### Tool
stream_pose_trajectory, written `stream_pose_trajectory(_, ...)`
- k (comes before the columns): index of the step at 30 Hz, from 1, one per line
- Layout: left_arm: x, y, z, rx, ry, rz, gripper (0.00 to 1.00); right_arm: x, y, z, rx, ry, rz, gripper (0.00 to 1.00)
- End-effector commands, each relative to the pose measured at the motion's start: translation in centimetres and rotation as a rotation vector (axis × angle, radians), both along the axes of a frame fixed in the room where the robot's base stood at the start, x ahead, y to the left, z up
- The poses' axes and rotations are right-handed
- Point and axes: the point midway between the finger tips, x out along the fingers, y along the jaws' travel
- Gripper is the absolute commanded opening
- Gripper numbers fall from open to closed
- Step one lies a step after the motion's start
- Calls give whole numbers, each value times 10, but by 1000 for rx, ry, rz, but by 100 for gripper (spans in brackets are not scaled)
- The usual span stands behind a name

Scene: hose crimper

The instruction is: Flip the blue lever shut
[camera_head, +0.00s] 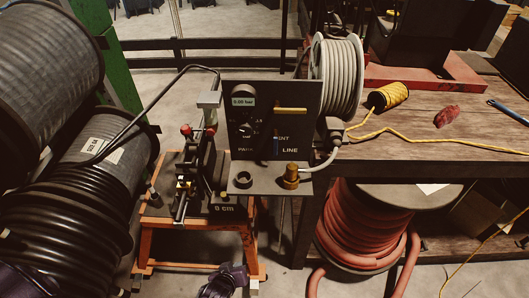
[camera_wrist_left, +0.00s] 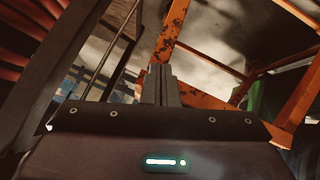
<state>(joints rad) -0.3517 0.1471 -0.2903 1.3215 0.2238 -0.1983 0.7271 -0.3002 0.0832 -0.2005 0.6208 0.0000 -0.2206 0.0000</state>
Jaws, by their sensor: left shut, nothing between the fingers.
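The blue lever (camera_head: 276,146) is a small, dark blue upright handle low on the black control panel (camera_head: 240,143), between the PARK and LINE labels. It is small and dark, so its exact position is hard to tell. A yellow lever (camera_head: 290,110) lies level above it, near the VENT label. My left gripper (camera_head: 236,270) is low at the bottom of the head view, below the panel and apart from it, in front of the orange stand. In the left wrist view its fingers (camera_wrist_left: 160,70) are together and empty. My right gripper is not in view.
A metal shelf with a brass fitting (camera_head: 291,176) juts out under the panel. The orange stand (camera_head: 195,226) carries a red-knobbed device (camera_head: 186,130) left of it. Large black hose reels (camera_head: 75,215) crowd the left. A wooden bench (camera_head: 430,120) is at right, with a red hose reel (camera_head: 355,230) below.

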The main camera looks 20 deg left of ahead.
Motion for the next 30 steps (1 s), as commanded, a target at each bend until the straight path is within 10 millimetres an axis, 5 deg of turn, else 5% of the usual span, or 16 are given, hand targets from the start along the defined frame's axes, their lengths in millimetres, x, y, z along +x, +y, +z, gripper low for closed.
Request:
stream_pose_trajectory(1, 29, -8, 53, -88, -104, 71, 0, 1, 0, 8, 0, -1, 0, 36)
stream_pose_trajectory(3, 59, -17, 116, -227, -232, 170, 0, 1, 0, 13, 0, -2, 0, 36)
stream_pose_trajectory(6, 85, -27, 199, -426, -381, 279, 0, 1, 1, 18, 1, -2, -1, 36)
stream_pose_trajectory(10, 101, -33, 282, -673, -538, 377, 0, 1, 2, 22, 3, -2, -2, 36)
stream_pose_trajectory(18, 108, -33, 325, -964, -729, 432, 0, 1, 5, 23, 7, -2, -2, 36)
stream_pose_trajectory(30, 109, -33, 327, -997, -748, 433, 0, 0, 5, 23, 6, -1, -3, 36)
